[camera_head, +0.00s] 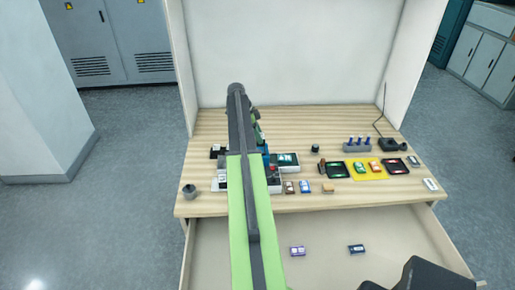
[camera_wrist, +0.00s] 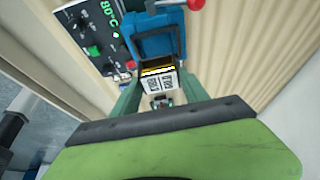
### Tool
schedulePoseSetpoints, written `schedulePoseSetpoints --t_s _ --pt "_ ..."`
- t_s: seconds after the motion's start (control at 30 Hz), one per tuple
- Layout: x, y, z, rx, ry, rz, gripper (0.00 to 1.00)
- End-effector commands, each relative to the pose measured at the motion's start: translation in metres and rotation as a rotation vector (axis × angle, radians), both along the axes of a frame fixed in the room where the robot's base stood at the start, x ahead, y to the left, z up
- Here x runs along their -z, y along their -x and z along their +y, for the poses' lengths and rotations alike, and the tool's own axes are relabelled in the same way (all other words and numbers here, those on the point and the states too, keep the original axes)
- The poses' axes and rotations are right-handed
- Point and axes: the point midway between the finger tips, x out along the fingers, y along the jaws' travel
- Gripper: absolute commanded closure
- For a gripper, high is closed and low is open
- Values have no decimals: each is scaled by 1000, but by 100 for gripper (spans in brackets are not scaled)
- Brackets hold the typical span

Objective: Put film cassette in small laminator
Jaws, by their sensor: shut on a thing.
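My gripper (camera_wrist: 160,98) is shut on a film cassette (camera_wrist: 160,82) with a white printed label and a dark, yellow-striped end. In the wrist view the cassette lies just below a blue frame, which looks like the small laminator (camera_wrist: 152,46). I cannot tell whether the cassette touches the frame or is inside it. A black panel (camera_wrist: 92,32) reading 80°C, with knobs and a green button, is to its left, and a red knob (camera_wrist: 195,4) is at its upper right. In the head view my arm hides most of the laminator and the cassette.
Several small cassettes (camera_head: 305,186) lie right of my arm on the wooden table (camera_head: 210,205). A yellow mat (camera_head: 369,178) with dark trays, a bottle rack (camera_head: 357,148) and a black device (camera_head: 392,145) stand farther right. The open drawer (camera_head: 325,225) holds two small cassettes (camera_head: 297,251).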

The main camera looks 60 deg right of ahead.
Motion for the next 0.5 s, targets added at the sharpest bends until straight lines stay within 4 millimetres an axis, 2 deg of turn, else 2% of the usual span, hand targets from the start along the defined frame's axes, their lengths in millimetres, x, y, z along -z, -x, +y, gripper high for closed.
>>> schedulePoseSetpoints --t_s 0.03,0.1,0.27,0.5 --pt "6 -6 0 0 0 0 92" --pt "7 -9 1 1 0 0 92" --pt "9 -9 1 2 0 0 92" --pt "49 -9 1 2 0 0 92"
